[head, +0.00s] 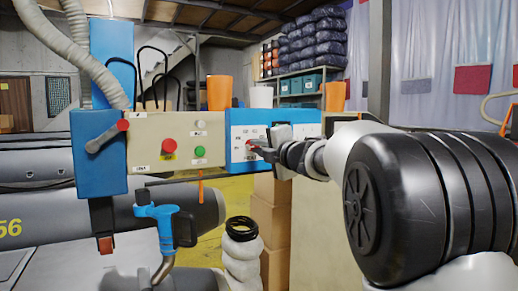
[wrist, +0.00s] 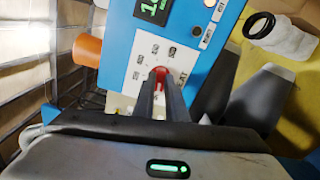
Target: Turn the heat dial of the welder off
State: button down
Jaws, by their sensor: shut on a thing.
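The welder's blue heat panel (head: 228,150) has a white scale plate (head: 240,133) marked HEAT. In the wrist view the same blue panel (wrist: 120,45) shows a red heat dial (wrist: 158,72) in the middle of the white plate, with printed marks around it. My gripper (head: 258,150) reaches in from the right in the head view. Its fingers (wrist: 160,84) are shut on the red dial and hide much of it. Which mark the dial points to cannot be told. A green-lit display (wrist: 152,10) is cut off at the top of the wrist view.
A beige panel (head: 150,131) with a red button (head: 169,146) and a green button (head: 200,152) adjoins on the left. A lever (head: 101,139) and a hanging blue torch (head: 160,215) are farther left. Cups, including an orange cup (head: 219,93), stand along the top. Cardboard boxes (head: 271,218) are below.

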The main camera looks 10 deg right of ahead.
jog(key=c, duration=1.8)
grip_release()
jog(key=shift+s, duration=0.15)
